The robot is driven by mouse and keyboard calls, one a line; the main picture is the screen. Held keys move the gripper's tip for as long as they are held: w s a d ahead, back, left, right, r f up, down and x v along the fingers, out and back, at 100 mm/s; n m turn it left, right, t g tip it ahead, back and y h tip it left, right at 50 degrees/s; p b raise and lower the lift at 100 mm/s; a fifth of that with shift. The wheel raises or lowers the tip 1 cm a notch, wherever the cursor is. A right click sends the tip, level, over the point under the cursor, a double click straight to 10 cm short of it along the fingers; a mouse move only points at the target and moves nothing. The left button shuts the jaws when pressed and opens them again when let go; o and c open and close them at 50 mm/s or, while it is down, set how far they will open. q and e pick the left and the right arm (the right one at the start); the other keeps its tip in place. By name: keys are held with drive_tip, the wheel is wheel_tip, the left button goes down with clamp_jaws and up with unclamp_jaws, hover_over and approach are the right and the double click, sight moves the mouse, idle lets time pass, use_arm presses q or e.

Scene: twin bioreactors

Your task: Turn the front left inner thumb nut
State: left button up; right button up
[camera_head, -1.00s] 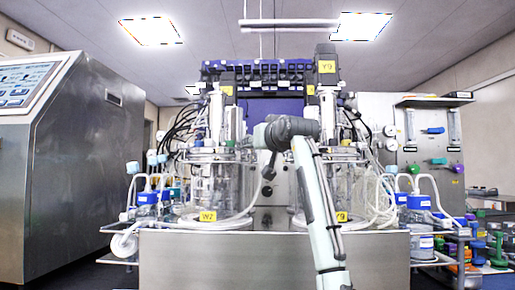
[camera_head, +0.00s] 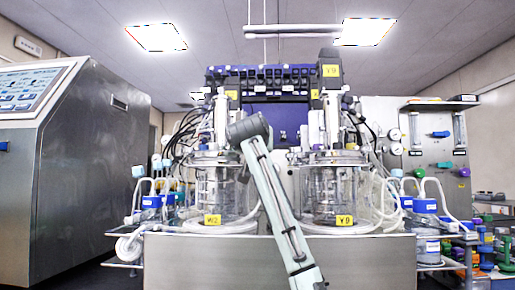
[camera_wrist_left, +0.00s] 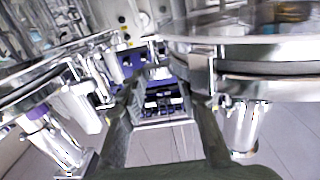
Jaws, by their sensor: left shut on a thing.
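Two glass bioreactor vessels stand side by side: the left vessel (camera_head: 207,190), labelled W2, and the right vessel (camera_head: 325,190), labelled Y9. My left arm rises from the bottom middle and bends over at the inner side of the left vessel's lid. My left gripper (camera_head: 243,174) points down there, small and partly hidden in the head view. In the left wrist view its dark fingers (camera_wrist_left: 168,84) reach forward, with a small silvery piece, apparently the thumb nut (camera_wrist_left: 158,72), at the tips. The contact is blurred. My right gripper is out of view.
Round metal lid rims (camera_wrist_left: 265,88) lie close to the right of the fingers, with more metalwork at left. A steel bench front (camera_head: 190,265) runs below the vessels. Blue-capped bottles (camera_head: 425,215) stand at right, and a steel cabinet (camera_head: 85,180) at left.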

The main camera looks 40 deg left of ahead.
use_arm(q)
drive_tip(key=shift+f, duration=0.1)
drive_tip(key=o, duration=1.2)
drive_tip(key=shift+c, duration=0.2)
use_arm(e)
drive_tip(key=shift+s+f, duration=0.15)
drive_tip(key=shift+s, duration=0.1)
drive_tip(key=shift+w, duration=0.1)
